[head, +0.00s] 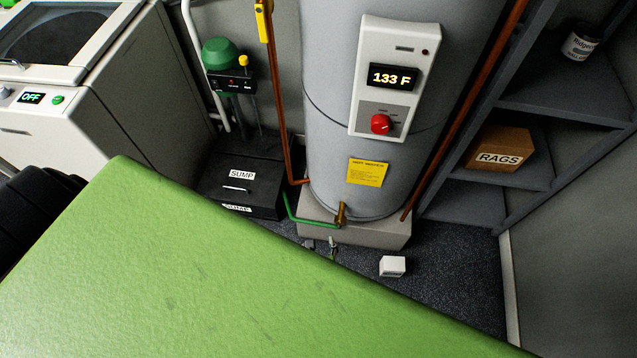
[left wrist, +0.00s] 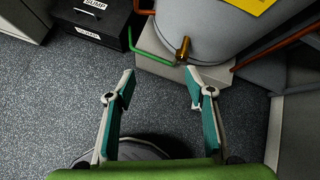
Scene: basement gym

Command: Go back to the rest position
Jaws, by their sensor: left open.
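My left gripper (left wrist: 160,86) is open in the left wrist view, with its two teal-padded fingers wide apart and nothing between them. Dark floor shows through the gap. In the head view only small parts of the left gripper (head: 322,245) show past the edge of a large green surface, which hides most of the arm. The gripper is in front of the water heater's plinth (head: 375,234), below the brass drain valve (head: 341,214). I see no contact with either. My right gripper is in neither view.
The grey water heater (head: 330,120) reads 133 F. A black sump box (head: 215,190) stands left of it. Grey shelves (head: 560,100) with a RAGS box (head: 500,150) are at the right. A washer (head: 130,95) is at the left. Speckled floor (head: 455,265) is open in front of the shelves.

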